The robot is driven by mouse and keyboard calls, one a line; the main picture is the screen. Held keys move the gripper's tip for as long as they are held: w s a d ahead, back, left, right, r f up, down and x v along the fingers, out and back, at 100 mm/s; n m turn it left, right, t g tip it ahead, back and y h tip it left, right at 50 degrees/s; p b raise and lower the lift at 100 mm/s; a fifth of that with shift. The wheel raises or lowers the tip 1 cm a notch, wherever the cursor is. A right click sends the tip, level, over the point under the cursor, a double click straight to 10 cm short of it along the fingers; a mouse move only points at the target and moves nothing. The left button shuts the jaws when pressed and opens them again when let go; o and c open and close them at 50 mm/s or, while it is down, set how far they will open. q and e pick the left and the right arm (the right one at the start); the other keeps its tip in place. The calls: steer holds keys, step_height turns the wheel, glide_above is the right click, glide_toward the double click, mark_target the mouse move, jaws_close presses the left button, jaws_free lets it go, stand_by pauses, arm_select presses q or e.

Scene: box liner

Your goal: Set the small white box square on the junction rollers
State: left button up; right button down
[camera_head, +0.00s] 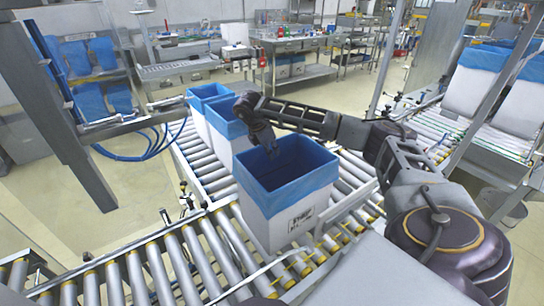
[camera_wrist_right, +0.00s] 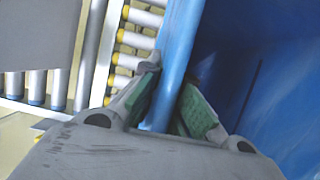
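A small white box (camera_head: 292,218) with a blue liner over its rim stands upright on the junction rollers (camera_head: 204,254) in the head view. Its open top faces up, and its inside looks empty. I cannot tell if its base sits exactly square to the rollers. My left gripper is out of view.
Two more blue-lined white boxes (camera_head: 226,128) stand on the conveyor just behind. Metal side rails (camera_head: 330,232) edge the rollers. Rollers at the front left are bare. Larger lined boxes (camera_head: 475,84) stand on another conveyor at the right. A grey post and blue hoses (camera_head: 165,140) are at the left.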

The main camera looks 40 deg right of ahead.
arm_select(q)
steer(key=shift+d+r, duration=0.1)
arm_select(e)
steer(key=shift+f, duration=0.9)
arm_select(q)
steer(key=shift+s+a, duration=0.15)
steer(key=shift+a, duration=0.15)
arm_select(e)
steer(key=c, duration=1.6)
jaws_free()
steer(key=shift+f, duration=0.1)
steer(key=shift+c, duration=0.2)
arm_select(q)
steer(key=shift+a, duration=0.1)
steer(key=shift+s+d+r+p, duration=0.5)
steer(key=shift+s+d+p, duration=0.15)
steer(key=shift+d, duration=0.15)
arm_select(e)
steer(key=v, duration=1.2)
